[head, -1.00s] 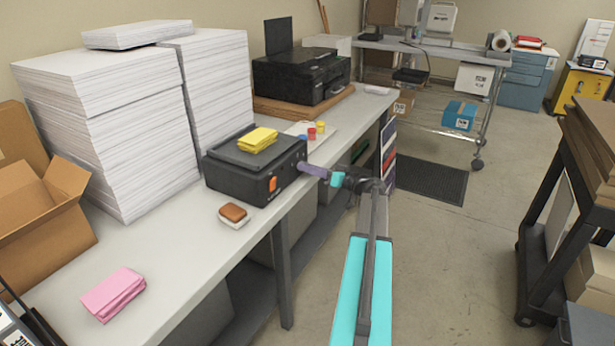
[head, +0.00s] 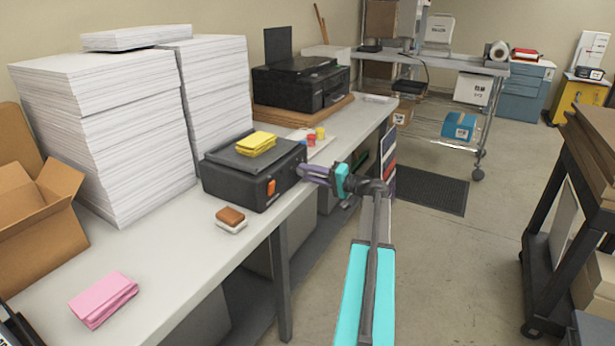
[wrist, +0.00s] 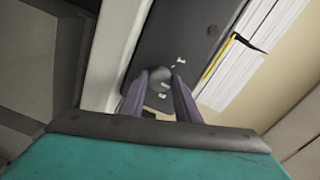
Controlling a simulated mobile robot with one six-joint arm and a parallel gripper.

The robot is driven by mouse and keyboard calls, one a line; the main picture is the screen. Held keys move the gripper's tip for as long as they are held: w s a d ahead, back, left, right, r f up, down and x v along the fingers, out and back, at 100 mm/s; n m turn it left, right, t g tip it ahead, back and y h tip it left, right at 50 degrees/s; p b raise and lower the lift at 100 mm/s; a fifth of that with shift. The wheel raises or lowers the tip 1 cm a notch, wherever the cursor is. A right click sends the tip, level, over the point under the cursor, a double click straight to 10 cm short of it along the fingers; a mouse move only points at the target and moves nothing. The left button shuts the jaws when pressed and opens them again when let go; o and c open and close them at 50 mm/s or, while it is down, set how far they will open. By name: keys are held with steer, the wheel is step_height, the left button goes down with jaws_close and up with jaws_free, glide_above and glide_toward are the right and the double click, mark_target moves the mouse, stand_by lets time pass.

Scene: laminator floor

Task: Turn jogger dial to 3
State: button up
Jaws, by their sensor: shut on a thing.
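The jogger (head: 245,185) is a low black box on the bench with an orange switch (head: 271,187) on its front face. Its dial, a dark grey round knob (wrist: 160,80), shows in the wrist view on a black panel with small white marks that I cannot read. My gripper (head: 304,172) is at the jogger's right end. Its purple fingers are shut on the dial, one on each side, as the wrist view shows. In the head view the fingers hide the dial. I cannot tell which number it points to.
Yellow sheets (head: 257,143) lie on top of the jogger. A brown-and-white block (head: 231,219) and a pink stack (head: 103,300) are on the bench (head: 190,275). Tall paper stacks (head: 105,135) and a black printer (head: 300,83) stand behind.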

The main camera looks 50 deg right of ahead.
steer(key=m+p, duration=0.1)
steer(key=m, duration=0.5)
steer(key=shift+p, duration=0.35)
steer(key=m+p, duration=0.1)
steer(key=m, duration=0.1)
steer(key=shift+m+y, duration=0.3)
steer(key=shift+f+m+p, duration=0.1)
steer(key=shift+m+p, duration=0.45)
steer(key=shift+m, duration=0.55)
steer(key=o, duration=1)
steer(key=shift+o, duration=0.2)
steer(key=shift+s+d, duration=0.1)
steer(key=shift+s, duration=0.05)
steer(key=b+v, duration=0.2)
steer(key=v, duration=1.1)
steer(key=shift+s+b, duration=0.3)
steer(key=shift+b, duration=0.05)
